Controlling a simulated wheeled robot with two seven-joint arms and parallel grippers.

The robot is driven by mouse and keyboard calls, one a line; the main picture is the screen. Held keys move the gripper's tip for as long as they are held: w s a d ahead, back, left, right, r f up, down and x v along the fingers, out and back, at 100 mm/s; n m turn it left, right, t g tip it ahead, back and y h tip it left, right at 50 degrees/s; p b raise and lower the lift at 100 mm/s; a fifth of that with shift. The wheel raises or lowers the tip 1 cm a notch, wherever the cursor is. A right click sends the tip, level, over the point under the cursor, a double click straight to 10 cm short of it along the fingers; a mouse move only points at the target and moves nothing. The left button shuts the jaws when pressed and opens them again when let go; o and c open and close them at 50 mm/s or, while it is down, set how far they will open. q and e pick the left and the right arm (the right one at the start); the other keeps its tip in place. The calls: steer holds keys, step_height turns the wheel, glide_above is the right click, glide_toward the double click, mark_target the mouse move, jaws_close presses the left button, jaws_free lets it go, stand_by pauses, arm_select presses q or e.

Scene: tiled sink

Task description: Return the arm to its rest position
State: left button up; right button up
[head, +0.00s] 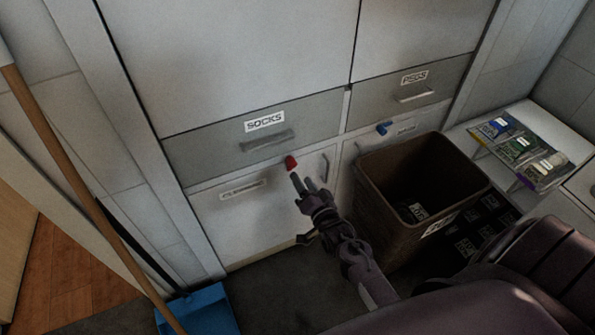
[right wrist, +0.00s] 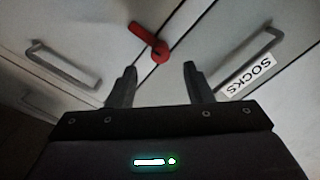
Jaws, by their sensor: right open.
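My right arm reaches up from the lower right of the head view. Its gripper (head: 310,182) is open and empty in front of the lower cabinet, just below a red latch (head: 290,162). In the right wrist view the gripper (right wrist: 160,80) has its two fingers apart, with nothing between them. The red latch (right wrist: 152,40) lies beyond the fingertips on the cabinet front, and I see no contact. My left gripper is not in view.
A brown bin (head: 375,190) stands right of my right arm. The SOCKS drawer (head: 215,140) and a blue latch (head: 384,128) are on the cabinet front. A broom handle (head: 85,190) and blue dustpan (head: 205,312) are at left. Dark floor (head: 265,290) lies clear below.

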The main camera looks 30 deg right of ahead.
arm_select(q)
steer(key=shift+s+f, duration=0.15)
arm_select(e)
steer(key=shift+s, duration=0.75)
steer(key=s+a+f+n+g+y+p, duration=0.1)
steer(key=s+a+f+n+g+p, duration=0.25)
steer(key=s+f, duration=0.45)
steer(key=s+a+f+n+g+y+p, duration=0.15)
steer(key=s+a+f+g+p, duration=0.3)
steer(key=f, duration=0.55)
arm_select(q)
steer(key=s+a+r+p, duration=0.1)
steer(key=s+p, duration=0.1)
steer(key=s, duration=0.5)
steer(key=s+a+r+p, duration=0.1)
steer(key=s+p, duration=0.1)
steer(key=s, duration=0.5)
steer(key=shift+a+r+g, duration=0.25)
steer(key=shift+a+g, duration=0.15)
arm_select(e)
steer(key=s+d+f+n+g, duration=0.1)
steer(key=s+f+n+g, duration=0.2)
steer(key=s, duration=1.1)
steer(key=s+d+f+n+g+h, duration=0.1)
steer(key=s+f+n+g, duration=0.3)
steer(key=s, duration=1.1)
steer(key=shift+d+f+g, duration=0.2)
steer(key=shift+f+g, duration=0.7)
steer(key=shift+h, duration=0.25)
